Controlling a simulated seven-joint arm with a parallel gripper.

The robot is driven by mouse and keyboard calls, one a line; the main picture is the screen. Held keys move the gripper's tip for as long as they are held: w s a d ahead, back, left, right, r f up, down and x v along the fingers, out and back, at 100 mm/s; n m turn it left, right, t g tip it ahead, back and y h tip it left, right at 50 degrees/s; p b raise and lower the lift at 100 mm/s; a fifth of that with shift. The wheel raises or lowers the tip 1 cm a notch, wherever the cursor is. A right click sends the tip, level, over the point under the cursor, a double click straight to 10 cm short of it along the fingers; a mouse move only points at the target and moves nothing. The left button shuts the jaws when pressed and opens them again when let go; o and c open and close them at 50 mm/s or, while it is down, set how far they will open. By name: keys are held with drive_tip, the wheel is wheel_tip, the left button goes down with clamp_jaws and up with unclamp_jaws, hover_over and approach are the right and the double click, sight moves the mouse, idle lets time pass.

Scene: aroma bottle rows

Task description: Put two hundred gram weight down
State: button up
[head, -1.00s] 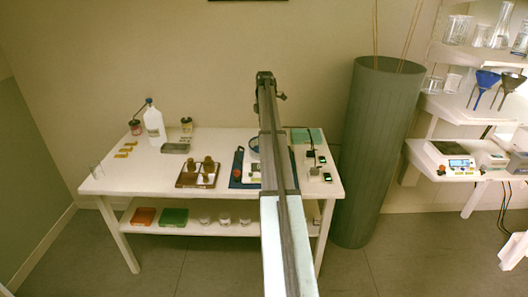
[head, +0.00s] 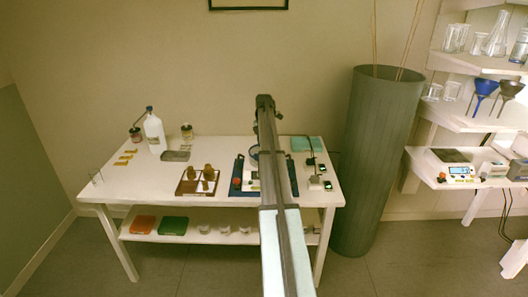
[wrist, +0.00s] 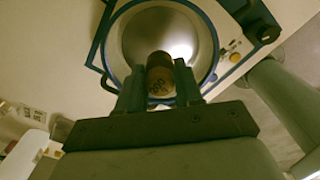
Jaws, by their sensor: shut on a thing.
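My gripper (wrist: 160,85) is shut on a brownish metal cylinder weight (wrist: 161,76) with a rounded end facing the wrist camera. Markings on the weight are too blurred to read. In the wrist view, the weight is over a round, shiny pan (wrist: 190,28) with a blue rim. I cannot tell whether the weight touches the pan. In the head view, my arm hides the gripper and much of the blue-based balance (head: 237,176).
A wooden tray (head: 180,191) with several brown weights stands left of the balance on the white table (head: 140,189). A white bottle (head: 154,132) and small jars are at the back left. Small dark devices (head: 327,185) lie right of the balance. A tall green cylinder stands beside the table.

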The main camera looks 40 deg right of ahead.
drive_tip(key=shift+f, duration=1.8)
drive_tip(key=shift+f, duration=0.15)
drive_tip(key=o, duration=0.9)
drive_tip(key=shift+o, duration=0.2)
wheel_tip(320, 180, up, 12)
drive_tip(key=shift+r, duration=0.15)
